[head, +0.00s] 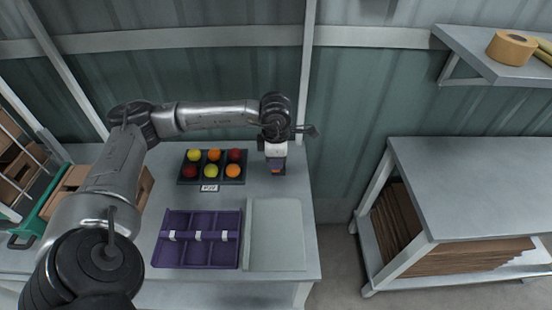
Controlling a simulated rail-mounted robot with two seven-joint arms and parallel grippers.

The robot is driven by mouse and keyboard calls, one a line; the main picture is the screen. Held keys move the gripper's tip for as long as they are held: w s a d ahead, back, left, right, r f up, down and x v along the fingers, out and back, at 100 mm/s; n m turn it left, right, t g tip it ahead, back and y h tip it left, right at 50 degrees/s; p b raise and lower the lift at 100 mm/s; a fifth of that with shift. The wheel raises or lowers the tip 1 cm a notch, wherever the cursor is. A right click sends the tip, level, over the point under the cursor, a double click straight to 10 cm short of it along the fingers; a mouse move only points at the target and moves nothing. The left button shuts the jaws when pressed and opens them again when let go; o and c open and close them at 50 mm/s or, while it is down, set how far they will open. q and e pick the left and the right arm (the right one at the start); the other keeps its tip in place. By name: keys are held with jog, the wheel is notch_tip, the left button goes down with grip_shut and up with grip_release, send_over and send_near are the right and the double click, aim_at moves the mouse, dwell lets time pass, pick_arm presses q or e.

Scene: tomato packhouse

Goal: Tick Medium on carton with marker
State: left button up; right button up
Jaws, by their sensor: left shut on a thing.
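My left gripper (276,170) points down over the back right part of the table, to the right of the tomato tray. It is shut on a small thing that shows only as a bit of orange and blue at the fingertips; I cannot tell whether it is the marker. Brown cardboard (72,180) shows at the left end of the table, partly hidden behind my left arm. I cannot make out any Medium box on it. No marker is clearly visible elsewhere. My right gripper is not in view.
A dark tray (223,180) holds several red, orange and yellow tomatoes, with a small label (209,188) in front. A purple divided tray (240,222) and a pale flat board (275,235) lie nearer. A tape roll (511,49) sits on the shelf (470,50). The right table (470,185) is bare.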

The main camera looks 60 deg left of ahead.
pick_arm(q)
jog(key=shift+r+p, duration=1)
jog(key=shift+r, duration=0.8)
